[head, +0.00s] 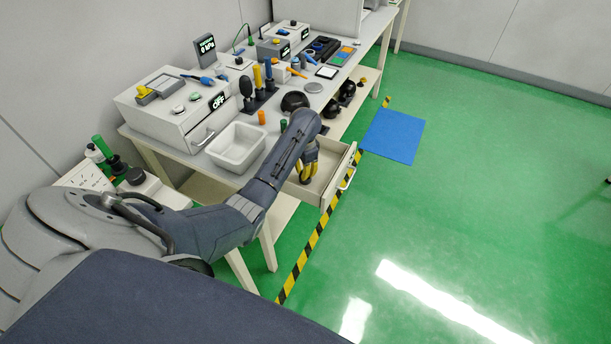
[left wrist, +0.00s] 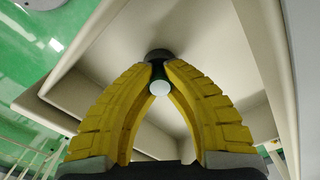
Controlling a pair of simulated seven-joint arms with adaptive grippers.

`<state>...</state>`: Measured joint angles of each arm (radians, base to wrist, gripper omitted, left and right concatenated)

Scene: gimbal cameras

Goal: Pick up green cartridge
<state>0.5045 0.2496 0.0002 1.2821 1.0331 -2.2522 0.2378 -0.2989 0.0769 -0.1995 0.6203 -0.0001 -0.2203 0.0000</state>
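My left gripper (head: 306,172) points down into the open drawer (head: 346,170). In the left wrist view its two yellow fingers (left wrist: 158,70) curve inward, with their tips close against both sides of a green cartridge (left wrist: 158,74). The cartridge has a pale round end facing the camera and a dark wider part beyond the fingertips. The fingers cover its sides. I cannot tell whether it touches the drawer floor. In the head view the gripper hides it. Another small green cylinder (head: 283,125) stands on the bench. My right gripper is not in view.
A white bin (head: 236,147) and an orange cylinder (head: 262,117) are on the bench left of the drawer. A black bowl (head: 294,101) and several tools stand behind. Drawer walls surround the gripper closely. Open green floor with a blue mat (head: 393,136) lies to the right.

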